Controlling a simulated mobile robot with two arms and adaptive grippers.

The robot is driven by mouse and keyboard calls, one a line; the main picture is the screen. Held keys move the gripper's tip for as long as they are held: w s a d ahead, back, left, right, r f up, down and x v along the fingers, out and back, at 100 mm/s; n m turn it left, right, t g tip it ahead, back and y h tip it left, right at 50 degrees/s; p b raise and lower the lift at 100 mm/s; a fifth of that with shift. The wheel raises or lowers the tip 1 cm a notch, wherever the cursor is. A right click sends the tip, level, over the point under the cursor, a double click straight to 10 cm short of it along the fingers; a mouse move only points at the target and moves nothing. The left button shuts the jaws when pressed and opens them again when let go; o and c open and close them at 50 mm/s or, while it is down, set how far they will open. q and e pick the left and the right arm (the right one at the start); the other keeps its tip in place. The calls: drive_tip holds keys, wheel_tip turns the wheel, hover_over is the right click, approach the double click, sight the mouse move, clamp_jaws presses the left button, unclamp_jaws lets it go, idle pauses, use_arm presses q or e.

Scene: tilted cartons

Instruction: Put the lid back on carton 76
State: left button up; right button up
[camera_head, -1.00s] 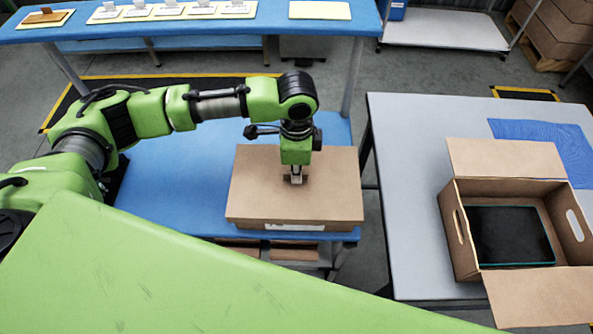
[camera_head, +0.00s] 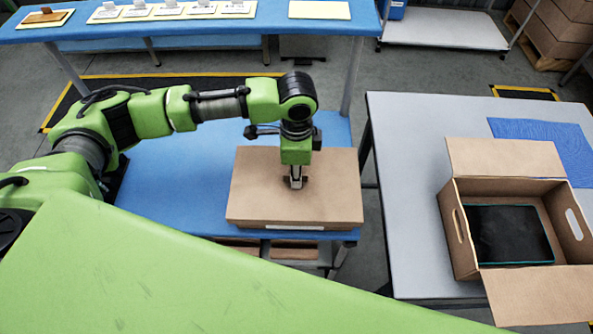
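A brown carton lid (camera_head: 258,190) lies over a carton on the blue table. The carton body is almost wholly hidden under it. Only a thin strip of a white label (camera_head: 295,228) shows below the lid's front edge, and no number can be read. The lid looks level and lined up with the carton from here. My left gripper (camera_head: 296,184) points straight down at the middle of the lid's top. Its dark fingertips look spread apart, close to the lid's surface. Whether they touch it I cannot tell. My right gripper is not in view.
An open brown carton (camera_head: 458,232) with its flaps out and a dark flat item (camera_head: 508,235) inside stands on the grey table (camera_head: 408,140) at right. A blue sheet (camera_head: 545,140) lies behind it. The blue table (camera_head: 170,190) is clear left of the lid.

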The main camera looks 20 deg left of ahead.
use_arm(q)
wheel_tip(320, 180, up, 19)
drive_tip(key=p, duration=0.9)
idle(0.5)
